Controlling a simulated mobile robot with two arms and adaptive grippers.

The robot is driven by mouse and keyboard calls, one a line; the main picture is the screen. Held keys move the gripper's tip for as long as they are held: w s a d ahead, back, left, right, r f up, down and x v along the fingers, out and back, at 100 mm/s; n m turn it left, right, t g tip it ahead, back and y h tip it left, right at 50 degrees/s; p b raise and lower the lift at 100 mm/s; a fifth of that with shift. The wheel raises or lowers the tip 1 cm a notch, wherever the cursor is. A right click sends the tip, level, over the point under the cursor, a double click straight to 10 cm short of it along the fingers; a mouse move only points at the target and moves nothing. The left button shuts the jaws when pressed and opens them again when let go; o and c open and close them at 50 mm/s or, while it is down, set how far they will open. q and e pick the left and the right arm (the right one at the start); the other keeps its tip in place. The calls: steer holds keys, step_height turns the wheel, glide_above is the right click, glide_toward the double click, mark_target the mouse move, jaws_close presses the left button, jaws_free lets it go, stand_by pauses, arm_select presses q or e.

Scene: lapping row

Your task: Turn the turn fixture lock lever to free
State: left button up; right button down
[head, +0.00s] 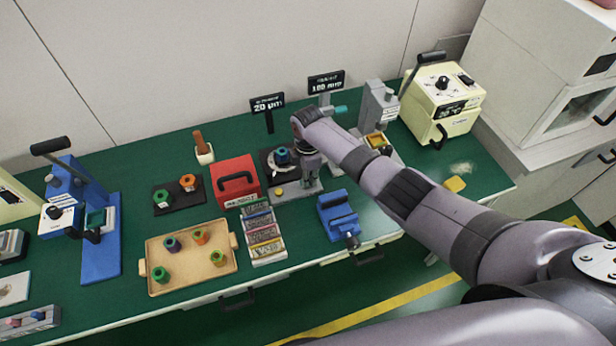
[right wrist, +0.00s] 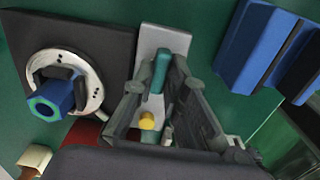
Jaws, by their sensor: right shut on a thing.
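The turn fixture (head: 283,157) stands on a dark plate near the back middle of the bench. In the right wrist view its pale ring (right wrist: 91,76) holds a blue hex piece (right wrist: 50,98) with a green end. Beside it is a grey plate (right wrist: 163,40) with the teal lock lever (right wrist: 160,72) and a yellow button (right wrist: 147,121). My right gripper (head: 309,176) is down at the fixture's right side, shut on the lever, which lies between its fingers. The gripper hides the lever in the head view. My left gripper is not in view.
A red box (head: 235,181) stands left of the fixture, and a blue vise (head: 338,215) in front to its right. A tan tray (head: 190,281) with several coloured pieces lies front left. Two black signs stand behind, including the 20 µm sign (head: 267,102).

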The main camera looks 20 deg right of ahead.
stand_by(0.5)
steer(key=c, duration=1.6)
jaws_free()
step_height(320, 180, up, 12)
